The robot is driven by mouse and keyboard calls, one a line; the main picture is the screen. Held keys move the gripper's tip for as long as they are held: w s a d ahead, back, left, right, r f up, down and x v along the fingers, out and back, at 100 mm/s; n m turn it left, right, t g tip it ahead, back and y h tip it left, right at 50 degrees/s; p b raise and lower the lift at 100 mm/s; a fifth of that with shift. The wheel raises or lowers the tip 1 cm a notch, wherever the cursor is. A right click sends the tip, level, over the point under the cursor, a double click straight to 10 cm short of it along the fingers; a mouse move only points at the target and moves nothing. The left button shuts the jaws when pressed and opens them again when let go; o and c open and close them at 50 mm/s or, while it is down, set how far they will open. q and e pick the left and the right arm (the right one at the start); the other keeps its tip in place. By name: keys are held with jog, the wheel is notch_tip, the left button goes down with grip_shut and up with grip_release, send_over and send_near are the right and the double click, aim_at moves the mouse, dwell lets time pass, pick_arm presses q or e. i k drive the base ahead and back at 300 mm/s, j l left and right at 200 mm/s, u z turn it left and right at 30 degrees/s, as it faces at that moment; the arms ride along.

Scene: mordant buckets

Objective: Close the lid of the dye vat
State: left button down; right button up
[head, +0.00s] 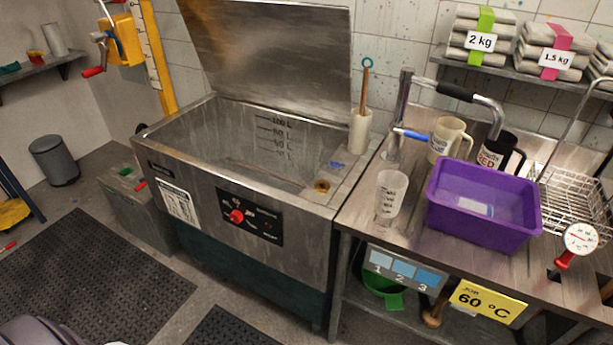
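The dye vat (304,255) is a steel tank at the middle left, with a red knob (236,216) on its black front panel. Its lid (265,45) is a flat steel sheet hinged at the back edge. The vat's inside shows litre marks on the back wall and looks empty. Neither of my grippers shows in the head view.
A brush in a white holder (360,131) stands at the vat's back right corner. The steel bench on the right holds a measuring beaker (391,196), a purple tub (484,225) and mugs. Black mats (95,275) cover the floor before the vat.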

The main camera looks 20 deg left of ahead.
aim_at(294, 57)
jog(key=j+z, duration=0.1)
jog(key=z, duration=0.25)
jog(key=j+z, duration=0.15)
jog(key=z, duration=0.15)
jog(key=j+z, duration=0.25)
jog(key=j, duration=0.35)
jog(key=k+j+z, duration=0.2)
jog(key=j, duration=0.4)
jog(key=j+z, duration=0.25)
jog(key=j, duration=0.4)
